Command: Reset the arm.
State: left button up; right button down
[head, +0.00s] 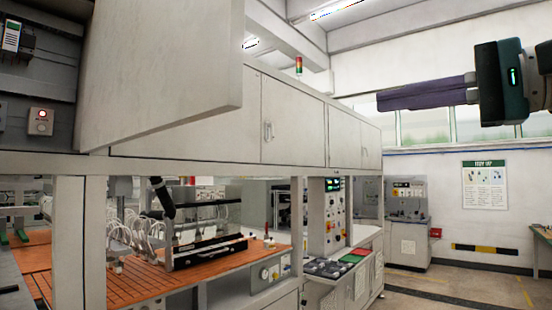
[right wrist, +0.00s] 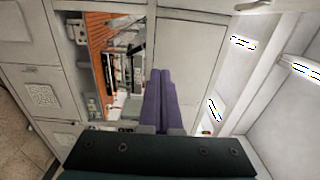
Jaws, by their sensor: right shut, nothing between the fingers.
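My right gripper (head: 382,99) reaches in from the right edge of the head view, high up. Its purple fingers point left and lie together, shut, with nothing between them. In the right wrist view the same fingers (right wrist: 161,73) are side by side, with the cabinet front and the orange bed beyond them. They appear clear of any surface. My left gripper is in neither view.
An open cabinet door (head: 165,70) juts out at the upper left, beside a compartment with a push button (head: 41,122). Shut cabinet doors (head: 292,120) run above the orange machine bed (head: 130,288). A control panel (head: 334,215) stands right of it. The floor (head: 450,284) at right is clear.

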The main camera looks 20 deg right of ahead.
jog(key=a+f+n+g+h, duration=0.2)
jog(key=a+f+n+g, duration=0.15)
jog(key=f, duration=1.05)
jog(key=s+a+f+n+g+h, duration=0.25)
jog(key=s+f, duration=0.35)
jog(key=f, duration=0.4)
jog(key=s+a+f+n+g+h, duration=0.25)
jog(key=s+f, duration=0.35)
jog(key=f, duration=0.5)
jog(key=s+d+f+n+g+h, duration=0.1)
jog(key=s+f+n+h, duration=0.15)
jog(key=s, duration=0.45)
jog(key=s+d+f+n+g+h, duration=0.1)
jog(key=s+f+n+g, duration=0.15)
jog(key=s, duration=0.45)
notch_tip(320, 180, up, 14)
jog(key=w+t+p, duration=0.1)
jog(key=p, duration=1.3)
jog(key=shift+w+d+m, duration=0.2)
jog(key=shift+m, duration=0.15)
